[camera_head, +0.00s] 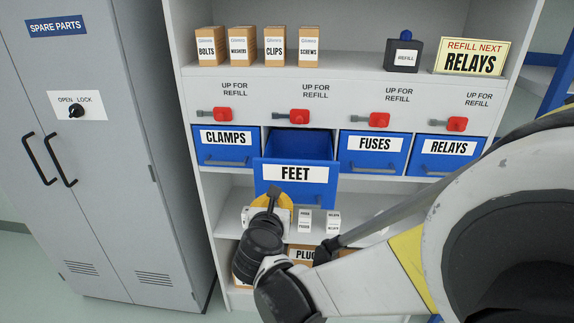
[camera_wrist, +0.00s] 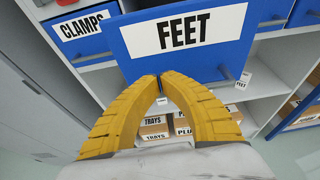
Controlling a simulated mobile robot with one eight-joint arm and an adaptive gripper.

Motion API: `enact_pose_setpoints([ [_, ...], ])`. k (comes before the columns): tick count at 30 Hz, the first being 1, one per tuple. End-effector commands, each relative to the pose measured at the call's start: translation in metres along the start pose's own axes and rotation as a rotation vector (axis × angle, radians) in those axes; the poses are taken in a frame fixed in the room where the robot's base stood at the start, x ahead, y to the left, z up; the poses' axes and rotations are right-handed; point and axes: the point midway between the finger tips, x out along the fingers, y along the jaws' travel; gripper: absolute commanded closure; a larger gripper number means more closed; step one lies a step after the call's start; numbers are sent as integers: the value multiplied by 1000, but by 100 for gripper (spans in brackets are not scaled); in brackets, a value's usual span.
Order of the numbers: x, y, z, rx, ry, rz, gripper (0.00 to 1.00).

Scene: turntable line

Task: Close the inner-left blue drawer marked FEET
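The blue FEET drawer (camera_head: 296,189) stands pulled out from the shelf unit, between the CLAMPS drawer (camera_head: 226,150) and the FUSES drawer (camera_head: 374,160). Its inside looks empty where I can see it. My gripper (camera_head: 274,192) is at the lower left part of its front. In the wrist view, the FEET front (camera_wrist: 190,52) fills the top middle. The yellow fingers of my gripper (camera_wrist: 160,76) come together at their tips, close against the lower part of that front. Nothing clearly shows between the tips. Whether they touch the front I cannot tell.
The CLAMPS, FUSES and RELAYS (camera_head: 447,153) drawers look shut. Red latches (camera_head: 299,116) sit above the drawers, near signs reading UP FOR REFILL. Small white boxes (camera_head: 332,221) stand on the shelf below. A grey cabinet (camera_head: 95,150) stands at left.

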Motion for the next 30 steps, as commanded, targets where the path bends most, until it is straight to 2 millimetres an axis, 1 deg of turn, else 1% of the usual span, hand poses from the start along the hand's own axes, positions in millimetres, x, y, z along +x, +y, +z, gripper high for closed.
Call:
enact_pose_setpoints([
  [1,10,-1,-2,1,0,-3,100],
  [6,31,-1,-1,1,0,-2,100],
  [11,39,0,0,1,1,-1,100],
  [23,41,-1,1,2,1,-1,100],
  [26,49,-1,3,2,1,-2,100],
  [29,65,-1,8,3,0,-3,100],
  [30,73,-2,11,3,0,-4,100],
])
